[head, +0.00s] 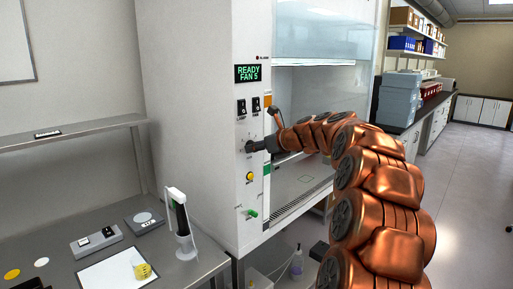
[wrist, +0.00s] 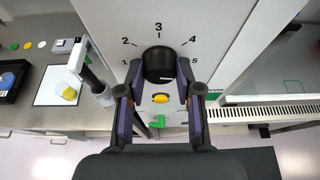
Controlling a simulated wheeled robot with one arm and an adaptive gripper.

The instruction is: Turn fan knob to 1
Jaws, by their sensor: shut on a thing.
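In the head view my gripper (head: 254,146) reaches the panel from the right and hides part of the knob (head: 248,146). The green display (head: 248,73) above reads "READY FAN 5".
The open hood chamber (head: 300,175) lies to the right. A steel bench (head: 200,268) with small instruments stands at the left.

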